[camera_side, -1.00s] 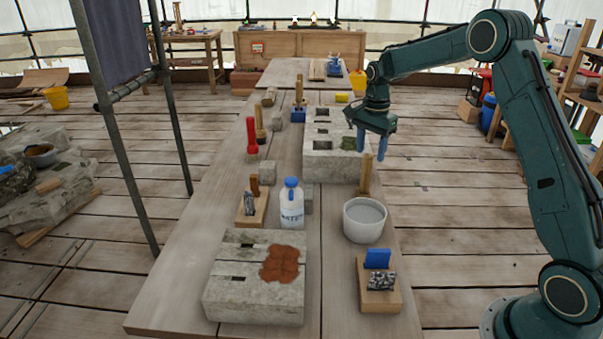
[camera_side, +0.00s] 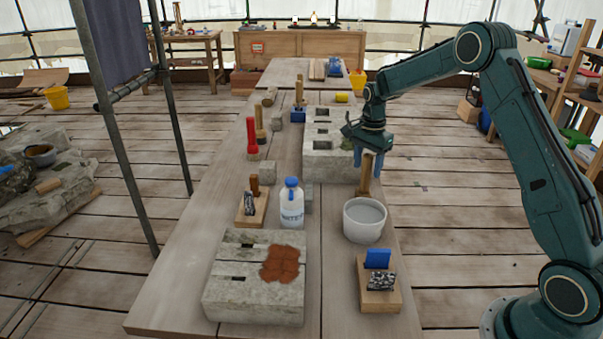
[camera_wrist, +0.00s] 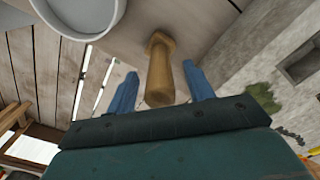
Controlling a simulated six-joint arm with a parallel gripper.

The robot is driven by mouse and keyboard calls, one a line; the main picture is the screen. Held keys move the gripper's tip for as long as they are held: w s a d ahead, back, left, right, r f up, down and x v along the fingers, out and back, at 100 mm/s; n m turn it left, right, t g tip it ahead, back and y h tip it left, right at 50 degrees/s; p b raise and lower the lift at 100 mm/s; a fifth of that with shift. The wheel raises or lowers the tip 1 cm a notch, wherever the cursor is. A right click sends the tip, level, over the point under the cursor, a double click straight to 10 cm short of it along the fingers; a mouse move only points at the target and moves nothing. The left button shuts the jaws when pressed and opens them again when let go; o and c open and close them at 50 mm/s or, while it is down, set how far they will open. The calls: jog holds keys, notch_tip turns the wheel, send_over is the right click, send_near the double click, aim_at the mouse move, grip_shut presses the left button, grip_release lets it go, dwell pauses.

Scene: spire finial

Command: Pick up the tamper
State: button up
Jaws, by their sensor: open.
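The tamper (camera_side: 364,183) looks like a plain light-wood post, standing upright on the table between the grey bowl and the far stone block. My gripper (camera_side: 369,168) is over it with the fingers pointing down. In the wrist view the tamper (camera_wrist: 160,72) shows between the two blue fingers of my gripper (camera_wrist: 160,82), with a visible gap on each side. My gripper is open and holds nothing. The tamper's lower end is partly hidden behind the bowl in the side view.
The grey bowl (camera_side: 349,228) stands just in front of the tamper and shows in the wrist view (camera_wrist: 101,30). The far stone block (camera_side: 317,169) is close behind. A white bottle (camera_side: 291,211) and a near stone block (camera_side: 228,297) stand leftward. A wooden holder (camera_side: 380,300) is in front.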

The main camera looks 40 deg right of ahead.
jog(key=shift+c, duration=0.4)
grip_shut()
jog(key=shift+r, duration=0.15)
notch_tip(320, 180, up, 20)
dwell(0.4)
dwell(0.5)
